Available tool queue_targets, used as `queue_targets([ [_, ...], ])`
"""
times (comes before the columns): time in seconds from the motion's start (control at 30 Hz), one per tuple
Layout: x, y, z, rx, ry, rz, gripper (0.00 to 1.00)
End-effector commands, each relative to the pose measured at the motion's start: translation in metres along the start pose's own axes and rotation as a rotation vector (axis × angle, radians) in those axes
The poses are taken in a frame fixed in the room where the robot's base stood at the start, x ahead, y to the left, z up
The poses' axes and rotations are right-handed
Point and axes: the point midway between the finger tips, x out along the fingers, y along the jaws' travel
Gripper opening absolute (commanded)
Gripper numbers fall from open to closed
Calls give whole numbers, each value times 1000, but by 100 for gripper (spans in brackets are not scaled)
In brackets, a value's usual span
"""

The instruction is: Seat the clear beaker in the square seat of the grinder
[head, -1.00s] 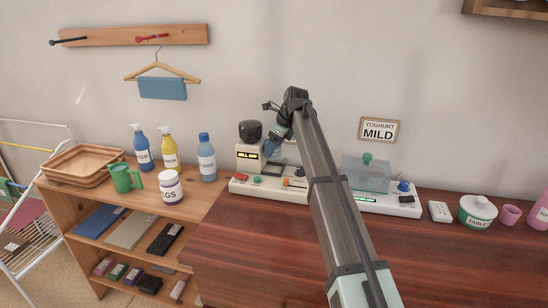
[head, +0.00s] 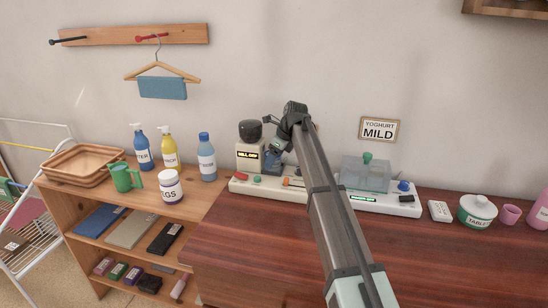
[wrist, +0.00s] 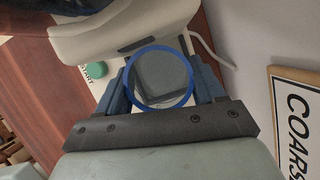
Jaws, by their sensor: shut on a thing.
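The grinder (head: 249,152) is a cream machine with a dark domed top and a lit display, on the left end of a long base against the wall. My gripper (head: 273,158) is at its right side, low over the base. In the wrist view my gripper (wrist: 160,85) is shut on the clear beaker, whose blue rim (wrist: 160,106) shows as a ring between the fingers. A dark grey square, apparently the seat (wrist: 163,76), shows through the beaker. I cannot tell whether the beaker's bottom touches it. In the head view the beaker is largely hidden by my gripper.
A green button (wrist: 96,70) is on the base beside the grinder. A second machine with a clear blue-grey box (head: 366,174) stands right of my arm. Bottles and a jar (head: 170,188) stand on the left shelf. The dresser's front top is clear.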

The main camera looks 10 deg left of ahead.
Motion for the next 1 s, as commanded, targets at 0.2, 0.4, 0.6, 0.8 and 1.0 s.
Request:
queue_targets([
  [0.2,4,0,-2,0,-1,-1,32],
  [0.4,4,0,-2,0,0,0,81],
  [0.6,4,0,-2,0,0,0,94],
  [0.8,3,0,-1,0,0,0,94],
  [1.0,-13,-1,4,0,-1,-2,94],
])
